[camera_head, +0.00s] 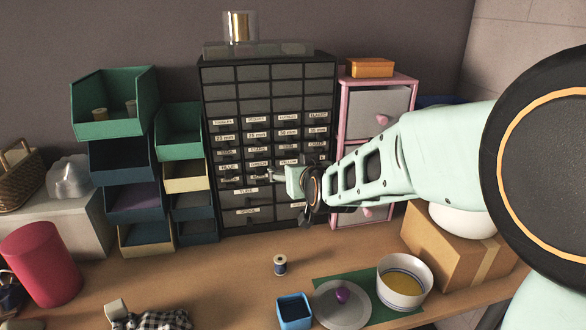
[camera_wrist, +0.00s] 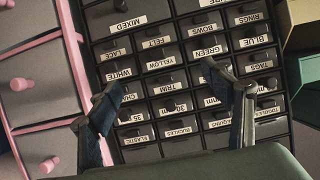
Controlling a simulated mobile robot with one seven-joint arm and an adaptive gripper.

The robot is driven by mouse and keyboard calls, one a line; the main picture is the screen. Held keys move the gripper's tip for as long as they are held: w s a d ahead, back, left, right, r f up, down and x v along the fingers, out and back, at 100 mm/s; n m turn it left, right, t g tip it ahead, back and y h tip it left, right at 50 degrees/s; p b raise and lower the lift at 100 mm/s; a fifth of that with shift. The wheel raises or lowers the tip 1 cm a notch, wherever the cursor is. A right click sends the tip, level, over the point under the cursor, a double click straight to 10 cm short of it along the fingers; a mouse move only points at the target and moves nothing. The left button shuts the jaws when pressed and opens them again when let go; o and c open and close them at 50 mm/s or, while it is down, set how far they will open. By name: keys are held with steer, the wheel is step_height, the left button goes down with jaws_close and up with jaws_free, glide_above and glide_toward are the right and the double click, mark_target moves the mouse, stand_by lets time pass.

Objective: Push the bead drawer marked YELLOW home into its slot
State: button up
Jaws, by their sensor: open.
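The black drawer cabinet (camera_head: 253,73) stands upright against the back wall, with rows of small labelled drawers. In the wrist view the drawer marked YELLOW (camera_wrist: 163,81) shows its label and knob, between WHITE and GREEN. How far it stands out from its neighbours I cannot tell. My gripper (camera_head: 269,176) is in front of the cabinet's lower rows. In the wrist view my gripper (camera_wrist: 176,86) is open and empty, its two dark fingers spread on either side of the YELLOW drawer. Contact with the cabinet is not clear. In the head view my gripper and arm hide part of the lower right drawers.
A pink drawer cabinet (camera_head: 412,80) stands right of the black one, behind my arm. Stacked bins (camera_head: 128,200) stand to its left. A cardboard box (camera_head: 440,248), a white bowl (camera_head: 391,266), a blue cup (camera_head: 293,311) and a thread spool (camera_head: 280,265) occupy the table.

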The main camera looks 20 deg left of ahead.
steer(key=shift+v, duration=2.05)
steer(key=shift+f, duration=0.1)
